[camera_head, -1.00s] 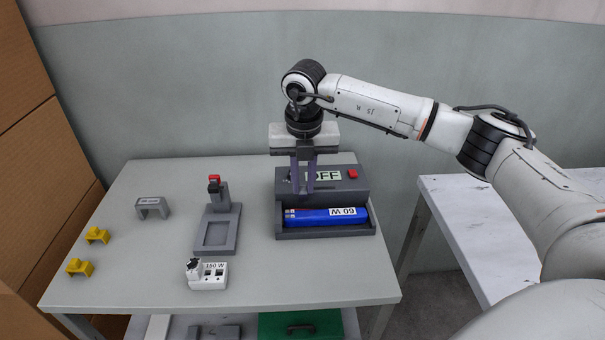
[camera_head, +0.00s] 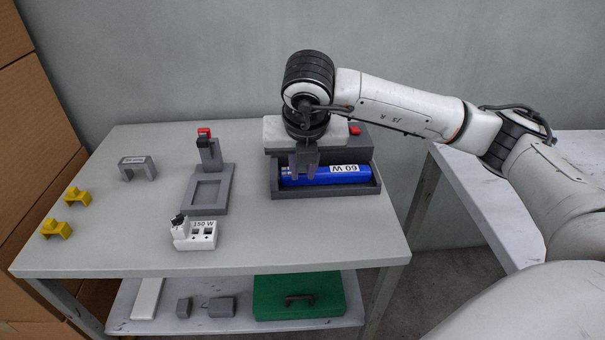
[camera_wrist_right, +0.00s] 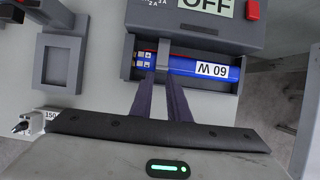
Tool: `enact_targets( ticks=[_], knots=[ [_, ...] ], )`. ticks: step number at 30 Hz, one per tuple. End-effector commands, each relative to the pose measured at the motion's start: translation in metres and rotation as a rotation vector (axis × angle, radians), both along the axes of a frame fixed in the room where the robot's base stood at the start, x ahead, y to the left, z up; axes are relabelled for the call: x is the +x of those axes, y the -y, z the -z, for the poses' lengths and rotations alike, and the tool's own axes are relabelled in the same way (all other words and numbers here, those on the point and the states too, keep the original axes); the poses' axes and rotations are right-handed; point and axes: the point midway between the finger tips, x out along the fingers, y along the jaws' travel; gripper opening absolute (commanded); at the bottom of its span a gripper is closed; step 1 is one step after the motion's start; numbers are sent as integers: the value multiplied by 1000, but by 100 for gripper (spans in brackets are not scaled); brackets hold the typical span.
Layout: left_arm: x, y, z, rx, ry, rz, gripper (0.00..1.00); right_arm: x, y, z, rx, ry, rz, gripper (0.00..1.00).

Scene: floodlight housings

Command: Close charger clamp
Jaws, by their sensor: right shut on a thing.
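The charger (camera_head: 372,187) is a dark grey box with a front tray at the table's back right. My right gripper (camera_head: 304,176) points down over the battery's left part. My left gripper is not in view.
Left of the charger stand a grey fixture with a red top (camera_head: 208,190), a white 150 W block (camera_head: 196,234), a grey bracket (camera_head: 137,168) and two yellow clips (camera_head: 77,196). A green case (camera_head: 298,297) lies on the lower shelf. The table's front right is clear.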

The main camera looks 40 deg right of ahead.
Motion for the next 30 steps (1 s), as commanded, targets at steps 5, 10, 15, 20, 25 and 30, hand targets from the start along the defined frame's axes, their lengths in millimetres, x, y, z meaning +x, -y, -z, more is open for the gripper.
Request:
enact_targets(
  ticks=[5,10,15,20,25,30],
  knots=[
    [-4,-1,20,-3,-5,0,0,-5,-2,14,-39,50,-3,0],
    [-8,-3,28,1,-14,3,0,-5,-3,14,-57,81,-4,0],
    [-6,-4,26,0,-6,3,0,-6,-3,13,-64,90,-3,0],
    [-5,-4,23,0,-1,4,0,-6,-3,13,-64,91,-3,0],
    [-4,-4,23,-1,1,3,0,-5,-3,12,-63,92,-3,19],
    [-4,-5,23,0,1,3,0,-4,-2,11,-64,96,-1,34]
  ],
)
